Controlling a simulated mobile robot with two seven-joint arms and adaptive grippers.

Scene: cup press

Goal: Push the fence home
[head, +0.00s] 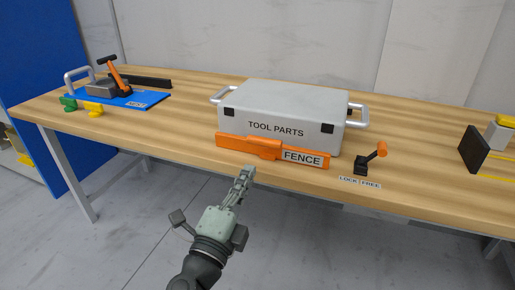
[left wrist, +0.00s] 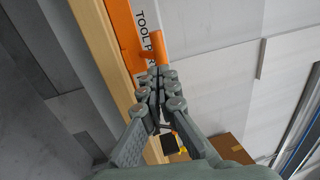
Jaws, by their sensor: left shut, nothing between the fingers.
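The orange fence (head: 249,146) lies along the front of the grey TOOL PARTS case (head: 283,113) on the wooden table, with a FENCE label at its right end. My left gripper (head: 247,174) is shut and empty, just in front of the table's front edge near the fence's middle. It appears apart from the fence in the head view. In the left wrist view the shut fingers (left wrist: 158,82) point toward the orange fence (left wrist: 124,28); whether they touch cannot be told. An orange-knobbed lever (head: 372,157) stands right of the fence above a LOCK/FREE label. My right gripper is not in view.
A blue board (head: 150,100) with an orange-handled clamp sits at the table's left, with green and yellow pieces near it. A black upright block (head: 473,149) stands at the far right. The table (head: 180,130) is clear between board and fence.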

